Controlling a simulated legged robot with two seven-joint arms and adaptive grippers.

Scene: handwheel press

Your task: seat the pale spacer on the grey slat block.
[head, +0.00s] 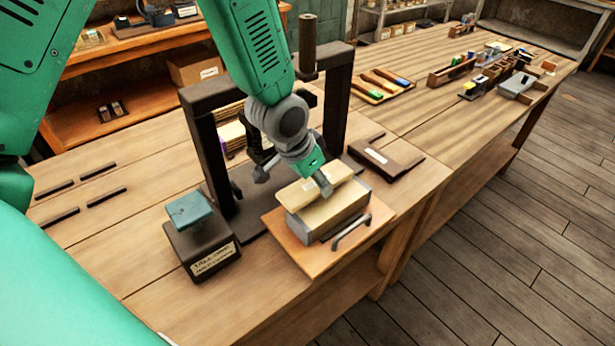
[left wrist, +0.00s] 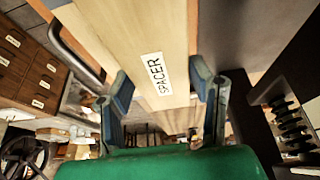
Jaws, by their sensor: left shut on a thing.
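The pale spacer (head: 300,192) is a flat light-wood board over the grey slat block, and its SPACER label shows in the left wrist view (left wrist: 158,75). The grey slat block (head: 344,220) has grey sides and a pale top and sits on a wooden board with a handle. My left gripper (head: 322,184) is above the block, shut on the spacer; its blue fingers lie on either side of the spacer in the left wrist view. Whether the spacer touches the block is unclear, since the gripper hides part of it. My right gripper is not in view.
The dark press frame (head: 208,150) stands directly behind the block. A grey handle (head: 352,231) rises from the wooden board's front. A dark box with a blue-grey top (head: 202,250) is at left, and a dark plate (head: 385,160) lies at right.

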